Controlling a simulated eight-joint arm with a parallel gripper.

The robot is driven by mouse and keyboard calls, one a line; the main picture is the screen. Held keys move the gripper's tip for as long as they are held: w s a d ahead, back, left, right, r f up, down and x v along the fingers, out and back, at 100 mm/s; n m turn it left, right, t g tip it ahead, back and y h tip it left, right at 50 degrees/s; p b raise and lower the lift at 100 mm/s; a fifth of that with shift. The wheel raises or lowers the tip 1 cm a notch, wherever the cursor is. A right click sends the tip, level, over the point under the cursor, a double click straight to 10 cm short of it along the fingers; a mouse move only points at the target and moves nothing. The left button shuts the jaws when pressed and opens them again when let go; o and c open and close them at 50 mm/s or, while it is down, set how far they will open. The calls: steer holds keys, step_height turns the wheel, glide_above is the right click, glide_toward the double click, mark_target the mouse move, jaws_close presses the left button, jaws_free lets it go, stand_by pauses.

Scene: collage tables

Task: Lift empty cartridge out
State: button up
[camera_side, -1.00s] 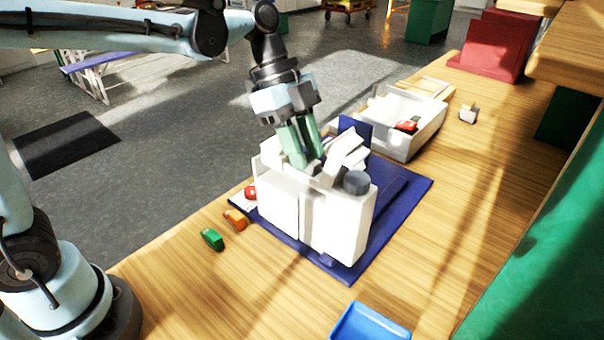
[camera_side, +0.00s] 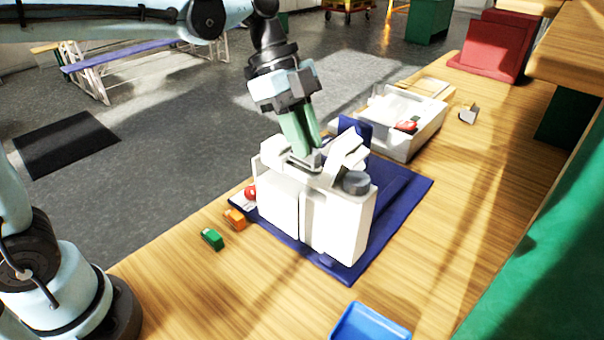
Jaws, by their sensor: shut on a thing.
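A white box-shaped machine (camera_side: 335,222) stands on a dark blue mat, with its top open and a white flap (camera_side: 348,148) tilted up at its right. My gripper (camera_side: 307,158) points down over the opening from above. Its green fingers are shut on a small grey piece, the cartridge (camera_side: 308,160), at the level of the machine's top. The lower part of the cartridge is hidden by the machine's front wall, so I cannot tell how much of it is still inside.
The blue mat (camera_side: 408,196) lies on the wooden table. Small orange (camera_side: 234,218), green (camera_side: 212,238) and red (camera_side: 250,192) pieces lie left of the machine. A blue tray (camera_side: 370,325) is at the front, and a white bin (camera_side: 420,135) stands behind. The table's right side is mostly clear.

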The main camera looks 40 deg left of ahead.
steer(key=shift+r, duration=2)
